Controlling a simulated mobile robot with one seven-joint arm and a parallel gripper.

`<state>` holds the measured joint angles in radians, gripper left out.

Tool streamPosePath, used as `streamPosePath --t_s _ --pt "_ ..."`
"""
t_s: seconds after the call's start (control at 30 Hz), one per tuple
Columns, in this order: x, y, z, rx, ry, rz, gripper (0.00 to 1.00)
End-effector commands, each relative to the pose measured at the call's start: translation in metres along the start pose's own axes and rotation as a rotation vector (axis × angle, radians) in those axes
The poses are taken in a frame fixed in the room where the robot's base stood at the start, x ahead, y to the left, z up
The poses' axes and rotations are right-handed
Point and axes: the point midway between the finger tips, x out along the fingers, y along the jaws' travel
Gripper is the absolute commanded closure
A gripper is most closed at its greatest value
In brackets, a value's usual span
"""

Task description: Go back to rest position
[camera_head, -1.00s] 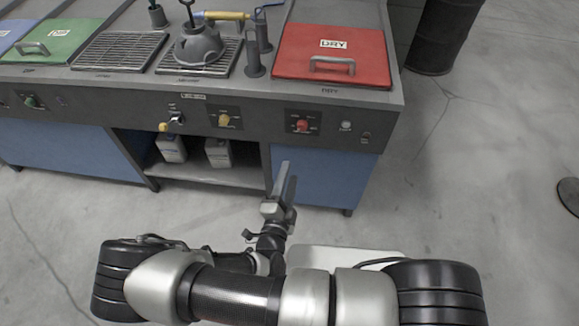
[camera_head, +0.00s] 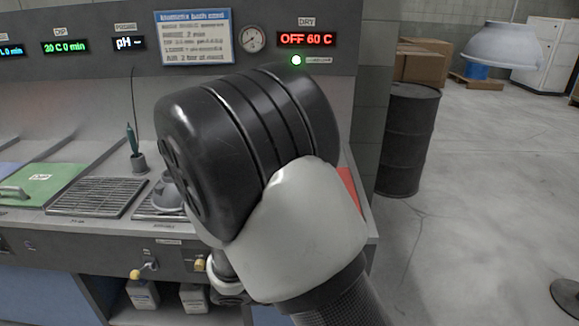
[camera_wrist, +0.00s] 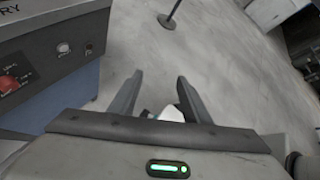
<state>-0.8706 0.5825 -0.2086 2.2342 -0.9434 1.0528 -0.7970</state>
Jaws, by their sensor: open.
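My gripper (camera_wrist: 160,76) is open in the wrist view, with its two fingers apart over the concrete floor. Nothing is held between the fingertips. In the head view my raised arm fills the middle of the picture, and my gripper is hidden behind it or out of frame.
The bench's red DRY lid (camera_head: 350,190) is mostly hidden by my arm, as is a grey domed part (camera_head: 169,194) on the grate. A control panel (camera_wrist: 50,62) is close left of my gripper.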

Motion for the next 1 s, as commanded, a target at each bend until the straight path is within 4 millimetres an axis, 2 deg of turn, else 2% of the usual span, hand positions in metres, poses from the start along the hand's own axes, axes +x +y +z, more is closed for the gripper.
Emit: streamPosePath --t_s 0.03,0.2,0.5,0.7,1.0 --pt "-0.003 -0.015 0.013 0.157 0.093 -0.020 0.56" --pt "-0.018 -0.059 0.038 0.661 0.364 -0.102 0.56" --pt "-0.061 -0.121 0.082 1.520 0.775 -0.240 0.56" --pt "-0.086 -0.145 0.104 1.906 0.957 -0.287 0.56" --pt "-0.114 -0.171 0.127 2.297 1.157 -0.307 0.56"
